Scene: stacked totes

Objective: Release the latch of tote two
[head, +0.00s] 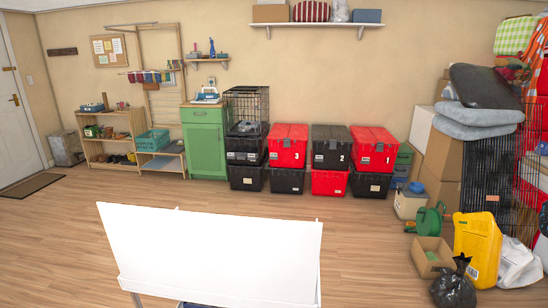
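Tote two (322,157) is a black tote with a white "2" on its front, at the back wall right of centre. It sits upright on a red tote (328,183), and its lid looks closed. My gripper is not in view.
A white panel covers the lower middle; I cannot tell whether it is mine. Wood floor (350,235) lies open before the totes. A cardboard box (431,264), green reel (430,218) and yellow container (477,240) stand at right. A wire crate (247,103) tops the left stack.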

